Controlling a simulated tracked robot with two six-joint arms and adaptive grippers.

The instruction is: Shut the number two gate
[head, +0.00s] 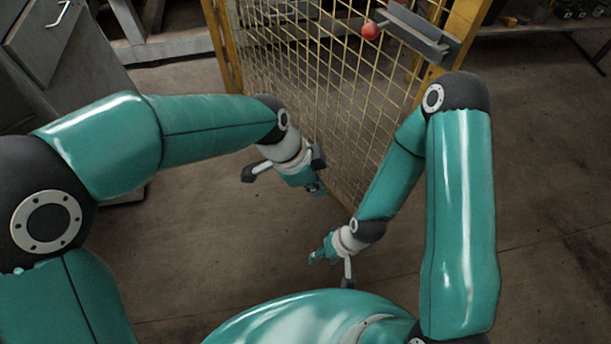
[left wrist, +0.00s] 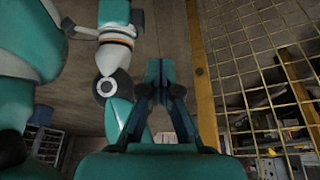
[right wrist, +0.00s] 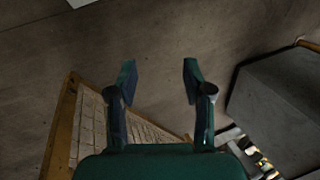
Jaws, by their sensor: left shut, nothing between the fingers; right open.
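A gate of yellow wire mesh (head: 305,80) in a yellow frame stands ahead in the head view. A grey bar (head: 418,35) with a red ball knob (head: 371,31) is at its upper right. No number shows, and I cannot tell how far the gate stands open. The mesh also shows in the left wrist view (left wrist: 255,55) and at lower left in the right wrist view (right wrist: 92,125). My left gripper (head: 318,188) is shut and empty, near the mesh's lower part. My right gripper (head: 314,258) is open and empty, lower and nearer my body, over the floor.
A grey cabinet (head: 75,60) with a drawer handle stands at the left, beside a grey metal frame (head: 165,45). A table with items on it (head: 545,20) is at the far upper right. Concrete floor (head: 550,180) is clear at the right.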

